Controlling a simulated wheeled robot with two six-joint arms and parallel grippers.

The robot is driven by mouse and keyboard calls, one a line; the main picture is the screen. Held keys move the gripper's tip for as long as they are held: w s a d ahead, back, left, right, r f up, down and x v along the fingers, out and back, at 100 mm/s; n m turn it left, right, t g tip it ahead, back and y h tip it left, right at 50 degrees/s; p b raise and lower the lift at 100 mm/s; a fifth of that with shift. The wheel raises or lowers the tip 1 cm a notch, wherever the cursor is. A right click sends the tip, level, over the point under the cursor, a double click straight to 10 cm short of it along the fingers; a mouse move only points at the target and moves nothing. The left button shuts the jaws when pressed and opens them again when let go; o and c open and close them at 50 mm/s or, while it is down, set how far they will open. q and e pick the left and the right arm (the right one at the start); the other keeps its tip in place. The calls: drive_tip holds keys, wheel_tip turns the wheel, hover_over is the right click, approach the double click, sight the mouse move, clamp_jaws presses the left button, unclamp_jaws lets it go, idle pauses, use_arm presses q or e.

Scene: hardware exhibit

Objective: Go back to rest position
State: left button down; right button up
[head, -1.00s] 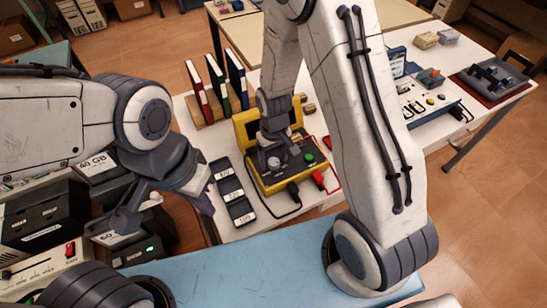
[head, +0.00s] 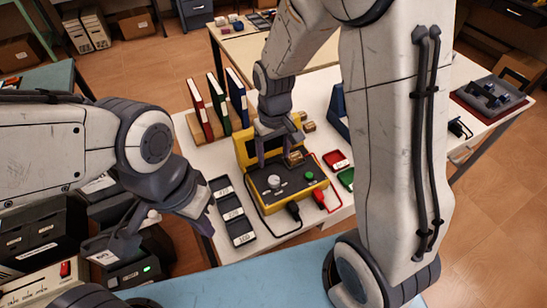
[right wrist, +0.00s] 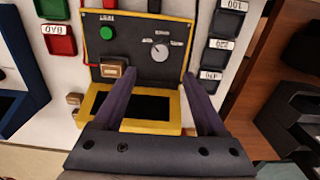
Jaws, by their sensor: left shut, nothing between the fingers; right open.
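My left gripper (head: 204,218) is shut and empty, in front of and left of the yellow tester, above the gap beside the white table. My right gripper (head: 275,148) is open, its fingers above the back of the yellow tester (head: 262,203). In the right wrist view, the two open fingers (right wrist: 161,90) reach over the tester's dark screen (right wrist: 150,104) with nothing between them. A small tan block (head: 294,159) sits on the tester's panel; it also shows in the right wrist view (right wrist: 112,70), left of the fingers, apart from them.
Three dark labelled trays (head: 233,212) lie left of the tester; red (head: 336,160) and green (head: 346,179) trays lie right. Binders (head: 218,103) stand behind. Black boxes (head: 35,230) crowd the left. A blue surface (head: 235,283) lies in front.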

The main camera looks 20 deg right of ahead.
idle(0.4)
drive_tip(key=s+a+r+n, duration=0.2)
drive_tip(key=s+a+r, duration=0.2)
drive_tip(key=s, duration=0.5)
drive_tip(key=s+a+r+n+y, duration=0.1)
drive_tip(key=s+a+r+n, duration=0.2)
drive_tip(key=s, duration=0.7)
wheel_tip(320, 180, up, 3)
drive_tip(key=shift+s+a+f, duration=0.15)
drive_tip(key=shift+a, duration=0.35)
